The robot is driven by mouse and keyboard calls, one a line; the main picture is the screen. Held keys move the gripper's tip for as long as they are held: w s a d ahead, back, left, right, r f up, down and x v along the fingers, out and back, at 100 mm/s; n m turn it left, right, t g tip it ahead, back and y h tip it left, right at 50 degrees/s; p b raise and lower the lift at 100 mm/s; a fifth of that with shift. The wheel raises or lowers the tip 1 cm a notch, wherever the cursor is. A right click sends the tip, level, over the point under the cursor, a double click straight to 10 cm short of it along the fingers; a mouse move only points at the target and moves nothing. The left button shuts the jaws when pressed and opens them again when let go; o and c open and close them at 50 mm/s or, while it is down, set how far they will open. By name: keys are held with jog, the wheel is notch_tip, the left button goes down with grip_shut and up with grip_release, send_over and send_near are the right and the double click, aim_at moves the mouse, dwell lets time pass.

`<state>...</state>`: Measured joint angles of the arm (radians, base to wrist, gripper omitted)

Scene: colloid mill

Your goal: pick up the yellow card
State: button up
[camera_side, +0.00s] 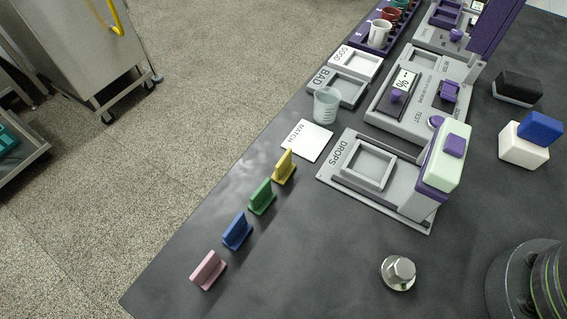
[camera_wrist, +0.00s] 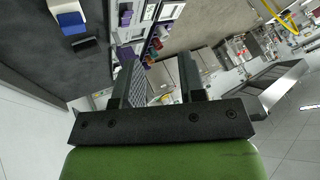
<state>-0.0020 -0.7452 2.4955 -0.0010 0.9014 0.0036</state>
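The yellow card (camera_side: 284,167) stands upright in a small yellow base on the dark table in the side view. It is at the upper right end of a slanting row of cards, near the table's left edge. My gripper (camera_wrist: 158,75) shows in the wrist view with its two dark fingers apart and nothing between them. The gripper is outside the side view, so its distance from the yellow card cannot be told. The yellow card is not seen in the wrist view.
Green (camera_side: 262,197), blue (camera_side: 237,231) and pink (camera_side: 208,269) cards stand in line below the yellow one. A white MATCH square (camera_side: 307,140), a beaker (camera_side: 327,105) and the DROPS device (camera_side: 345,184) are close to its right. A metal knob (camera_side: 398,272) stands lower right.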

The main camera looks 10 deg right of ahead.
jog(key=w+a+r+m+g, duration=0.1)
jog(key=w+a+r+g, duration=0.15)
jog(key=w+a, duration=0.45)
jog(key=m+g+h, duration=0.2)
jog(key=m+g, duration=0.2)
jog(key=g, duration=0.1)
send_over(284, 157)
jog(key=f, duration=2.2)
jog(key=shift+w+f, duration=0.1)
jog(key=shift+w, duration=0.1)
notch_tip(284, 157, down, 4)
jog(key=shift+s+r, duration=0.1)
jog(key=shift+r, duration=0.05)
jog(key=shift+s+f, duration=0.15)
jog(key=shift+f, duration=3)
grip_shut()
